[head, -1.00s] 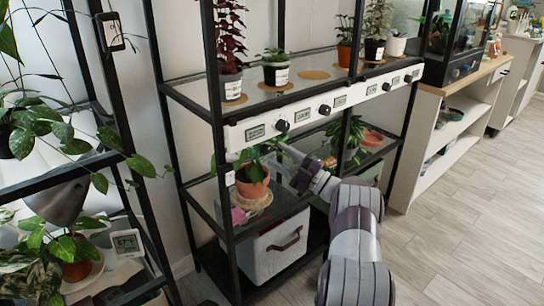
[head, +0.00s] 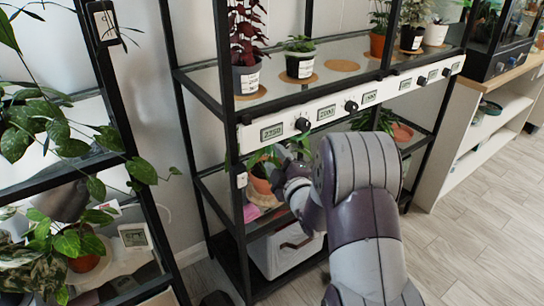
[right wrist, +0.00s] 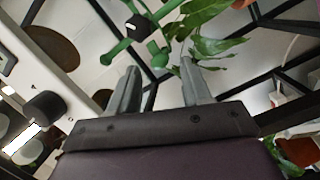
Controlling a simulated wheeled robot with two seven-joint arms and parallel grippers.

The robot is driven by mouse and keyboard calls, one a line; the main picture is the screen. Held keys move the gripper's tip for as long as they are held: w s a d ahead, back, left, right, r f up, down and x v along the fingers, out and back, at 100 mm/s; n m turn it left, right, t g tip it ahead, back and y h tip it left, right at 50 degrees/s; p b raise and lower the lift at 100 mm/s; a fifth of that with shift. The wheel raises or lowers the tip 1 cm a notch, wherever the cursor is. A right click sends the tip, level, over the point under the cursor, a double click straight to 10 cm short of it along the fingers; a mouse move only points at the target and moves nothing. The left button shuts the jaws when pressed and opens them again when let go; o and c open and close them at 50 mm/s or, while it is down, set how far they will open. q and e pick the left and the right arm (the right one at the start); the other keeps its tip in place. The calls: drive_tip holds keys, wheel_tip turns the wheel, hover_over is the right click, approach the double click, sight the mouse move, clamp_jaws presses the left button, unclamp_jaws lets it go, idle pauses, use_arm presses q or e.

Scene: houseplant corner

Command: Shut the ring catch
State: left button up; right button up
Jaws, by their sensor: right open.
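In the right wrist view, a green ring-like part (right wrist: 150,42) with rounded ends and a black block (right wrist: 138,27) shows just beyond my fingertips, beside green leaves (right wrist: 208,38). I take it for the ring catch; I cannot tell whether it is shut. My right gripper (right wrist: 160,75) is open, with its two grey fingers apart and nothing visible between them. In the head view my right gripper (head: 280,166) is at the rack's middle shelf, next to a plant in a terracotta pot (head: 260,184), and the catch is not clear there. My left gripper is not in view.
A white control strip (head: 335,108) with knobs and displays runs along the shelf edge above my right gripper. A black rack post (head: 226,110) stands to its left. A white bin (head: 280,250) sits below. Another plant rack (head: 125,130) is at the left.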

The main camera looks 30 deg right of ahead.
sight(271, 152)
drive_tip(key=w, duration=0.3)
drive_tip(key=shift+w+d, duration=0.15)
drive_tip(key=shift+w, duration=0.05)
clamp_jaws()
drive_tip(key=n+y, duration=0.1)
drive_tip(key=d+n+y, duration=0.1)
drive_tip(key=y, duration=0.1)
drive_tip(key=n+y, duration=0.1)
drive_tip(key=y, duration=0.1)
drive_tip(key=shift+w+d, duration=0.1)
drive_tip(key=shift+d, duration=0.25)
